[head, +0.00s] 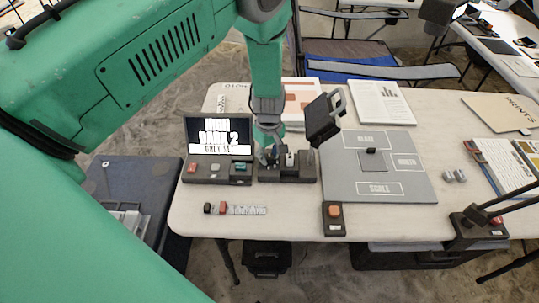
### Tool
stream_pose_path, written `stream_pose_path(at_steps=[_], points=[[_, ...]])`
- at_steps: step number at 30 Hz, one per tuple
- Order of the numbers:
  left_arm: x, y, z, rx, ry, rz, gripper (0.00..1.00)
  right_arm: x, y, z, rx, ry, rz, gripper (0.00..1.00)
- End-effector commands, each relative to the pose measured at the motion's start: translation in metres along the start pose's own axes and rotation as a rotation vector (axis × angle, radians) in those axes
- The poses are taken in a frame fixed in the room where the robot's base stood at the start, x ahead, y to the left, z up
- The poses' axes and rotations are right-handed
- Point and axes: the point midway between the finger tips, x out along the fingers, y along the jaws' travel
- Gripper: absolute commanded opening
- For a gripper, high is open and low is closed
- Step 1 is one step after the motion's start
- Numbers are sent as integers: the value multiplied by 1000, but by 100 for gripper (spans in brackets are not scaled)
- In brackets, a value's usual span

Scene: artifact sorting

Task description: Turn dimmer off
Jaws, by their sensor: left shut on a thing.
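A dark control box (300,172) sits on the white table, with small upright parts on top and a dark square lamp-like head (323,118) on a post at its right. My left gripper (268,157) points down at the left part of this box. Its fingers are shut on a small part there, which looks like the dimmer knob. The fingers hide most of that part, so I cannot tell its setting. Whether the lamp-like head is lit cannot be told from this side. My right gripper is not in view.
A screen (219,134) with a button panel (217,172) stands just left of the box. A grey mat (410,192) marked "SCALE" lies to the right. An orange-button box (333,217) sits at the front edge. Papers (380,101) lie behind.

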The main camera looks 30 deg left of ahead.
Motion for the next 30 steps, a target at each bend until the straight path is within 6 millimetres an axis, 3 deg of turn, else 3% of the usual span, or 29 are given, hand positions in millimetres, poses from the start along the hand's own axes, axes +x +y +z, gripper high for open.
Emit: stream_pose_path(at_steps=[3, 4, 5, 17, 20, 30], points=[[-1, 2, 0, 0, 1, 5, 0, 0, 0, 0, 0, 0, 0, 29], [-1, 2, 0, 0, 1, 5, 35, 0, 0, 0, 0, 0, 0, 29], [-1, 2, 0, 0, 1, 5, 44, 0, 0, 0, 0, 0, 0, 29], [-6, 1, 0, 1, 1, 3, 44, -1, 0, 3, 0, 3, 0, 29], [-19, 2, 0, 2, 2, 5, 44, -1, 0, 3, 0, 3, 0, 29], [-90, 2, -1, 1, 2, 4, 44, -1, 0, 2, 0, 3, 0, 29]])
